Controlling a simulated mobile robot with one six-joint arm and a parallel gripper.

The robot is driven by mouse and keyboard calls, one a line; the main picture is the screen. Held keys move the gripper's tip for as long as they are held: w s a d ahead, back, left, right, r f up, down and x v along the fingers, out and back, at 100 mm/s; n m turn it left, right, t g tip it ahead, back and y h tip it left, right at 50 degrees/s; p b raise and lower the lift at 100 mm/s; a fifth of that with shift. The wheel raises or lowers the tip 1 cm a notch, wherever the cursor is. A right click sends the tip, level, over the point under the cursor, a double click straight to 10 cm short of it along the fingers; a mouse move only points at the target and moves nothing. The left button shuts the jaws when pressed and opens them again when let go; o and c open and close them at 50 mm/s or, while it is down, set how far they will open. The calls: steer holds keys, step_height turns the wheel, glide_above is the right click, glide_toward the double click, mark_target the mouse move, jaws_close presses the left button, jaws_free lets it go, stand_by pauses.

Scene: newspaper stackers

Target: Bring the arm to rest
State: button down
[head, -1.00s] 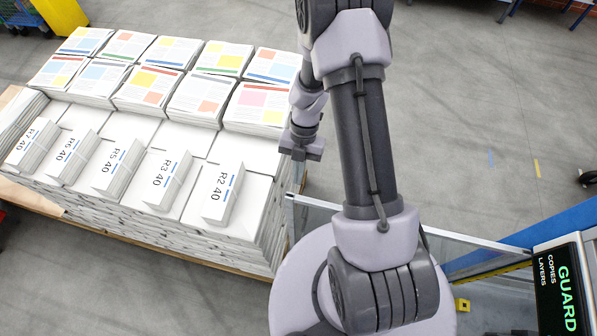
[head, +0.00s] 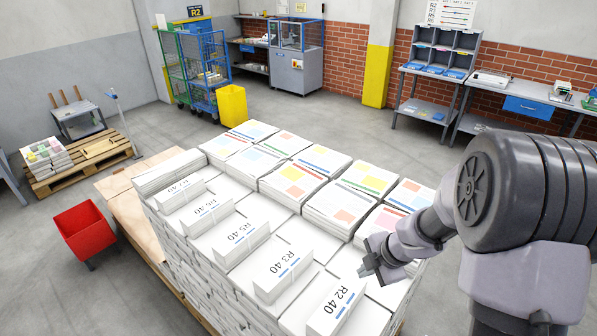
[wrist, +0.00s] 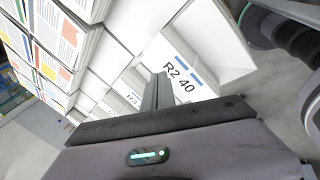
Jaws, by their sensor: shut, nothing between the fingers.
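My gripper (head: 369,265) is at the right in the head view, close to the right side of the large newspaper stack (head: 222,258). In the wrist view its fingers (wrist: 157,92) are together with nothing between them. The bundle marked R2 40 (head: 337,304) lies on the stack's near right corner, beside and below my gripper; it also shows in the wrist view (wrist: 181,68). My arm is folded at the right of the head view. I cannot tell the exact gap between my gripper and the stack.
Bundles such as R3 40 (head: 284,274) line the stack's near edge, with printed piles (head: 293,183) behind. A red bin (head: 86,232), a low pallet (head: 103,163), a yellow bin (head: 232,105) and a blue cage (head: 203,80) stand beyond. Open floor lies between them and the benches.

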steer(key=w+d+r+m+t+h+b, duration=0.1)
steer(key=w+r+m+t+h+b, duration=0.3)
steer(key=m+b, duration=0.6)
steer(key=s+d+f+m+h+b, duration=0.1)
steer(key=s+d+f+m+b, duration=0.1)
steer(key=s+m+b, duration=0.3)
steer(key=s+d+f+m+h+b, duration=0.2)
steer(key=s+f+m+b, duration=0.1)
steer(key=s+b, duration=0.35)
steer(key=s+a+f+m+g+y+b, duration=0.1)
steer(key=s+a+f+m+y+b, duration=0.2)
steer(key=s+a, duration=0.4)
steer(key=s+a+f+m+g+y+b, duration=0.1)
steer(key=s+a+f+m+y+b, duration=0.2)
steer(key=s+a+f+m+b, duration=0.2)
steer(key=s+a+f+b, duration=0.2)
steer(key=s, duration=0.2)
steer(key=shift+f, duration=0.25)
